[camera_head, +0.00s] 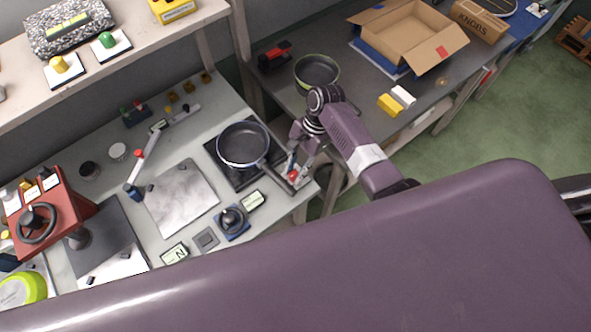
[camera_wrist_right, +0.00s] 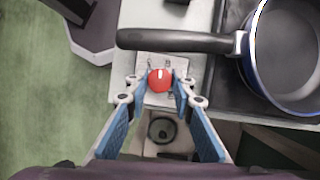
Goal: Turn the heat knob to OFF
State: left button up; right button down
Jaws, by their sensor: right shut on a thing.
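The heat knob (camera_wrist_right: 159,82) is red with a white mark and sits on a pale plate (camera_wrist_right: 150,62) with dark markings, too small to read. In the wrist view its mark points toward the top of the picture, toward the pan handle. It also shows small in the head view (camera_head: 293,175), at the counter's right corner. My right gripper (camera_wrist_right: 159,84) is shut on the knob, with a blue-padded finger on each side. In the head view my right gripper (camera_head: 294,166) reaches down to it. My left gripper is not in view.
A dark pan (camera_head: 243,145) stands on a black hob (camera_head: 226,165); its handle (camera_wrist_right: 175,40) passes close beside the knob. A green-rimmed pan (camera_head: 316,70) and an open cardboard box (camera_head: 408,35) stand on the grey table behind. A metal plate (camera_head: 182,198) lies left of the hob.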

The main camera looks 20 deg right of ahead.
jog(key=n, duration=0.2)
jog(key=n+g+h, duration=0.1)
jog(key=n, duration=0.1)
jog(key=shift+w+r+n, duration=0.1)
jog(key=shift+w+n, duration=0.1)
jog(key=shift+n, duration=0.1)
jog(key=shift+a+n+g+h, duration=0.1)
jog(key=shift+n+g+h, duration=0.45)
jog(key=shift+n, duration=0.95)
jog(key=c, duration=1.7)
grip_release()
jog(key=shift+o, duration=0.2)
jog(key=shift+r, duration=0.1)
jog(key=v, duration=1.1)
jog(key=shift+w+r, duration=0.2)
jog(key=shift+r, duration=0.15)
jog(key=shift+a, duration=0.1)
